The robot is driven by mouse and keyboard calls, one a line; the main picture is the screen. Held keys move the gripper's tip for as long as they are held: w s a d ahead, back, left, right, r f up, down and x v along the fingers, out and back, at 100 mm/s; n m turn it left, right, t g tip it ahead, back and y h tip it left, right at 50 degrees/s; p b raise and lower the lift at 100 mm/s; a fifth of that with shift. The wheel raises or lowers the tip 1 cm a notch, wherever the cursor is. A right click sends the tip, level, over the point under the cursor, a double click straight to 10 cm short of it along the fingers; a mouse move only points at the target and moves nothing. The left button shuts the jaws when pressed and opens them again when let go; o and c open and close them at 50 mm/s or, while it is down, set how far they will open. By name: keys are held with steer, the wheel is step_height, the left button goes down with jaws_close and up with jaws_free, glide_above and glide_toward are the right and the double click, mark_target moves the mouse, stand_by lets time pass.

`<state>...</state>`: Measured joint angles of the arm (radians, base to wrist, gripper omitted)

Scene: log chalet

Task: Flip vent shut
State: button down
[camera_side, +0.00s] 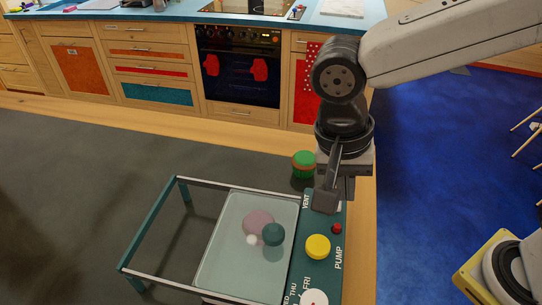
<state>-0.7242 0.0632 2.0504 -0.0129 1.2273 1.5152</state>
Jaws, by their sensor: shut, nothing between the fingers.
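A teal-framed device (148,235) stands on the dark surface, with a clear-covered tray on its left and a teal control panel (300,262) on its right. The panel carries the word VENT (305,202) at its far end. My gripper (324,204) is shut and empty, low over that end beside the word. The vent control itself is hidden behind my gripper, so its position cannot be told. A yellow round button (318,246) and a small red knob or light (337,229) sit nearer, by the word PUMP.
A green-topped round jar (303,163) stands just behind the panel, close to my gripper. A pink disc (258,222), a teal ball (273,234) and a small white ball (252,240) lie in the tray area. A white dial (314,298) is at the near end.

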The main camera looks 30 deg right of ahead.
mark_target(342, 204)
steer(key=shift+f, duration=0.45)
steer(key=shift+r, duration=0.1)
stand_by(0.4)
steer(key=shift+r, duration=0.6)
steer(key=shift+r, duration=0.1)
stand_by(0.3)
steer(key=shift+r, duration=2.4)
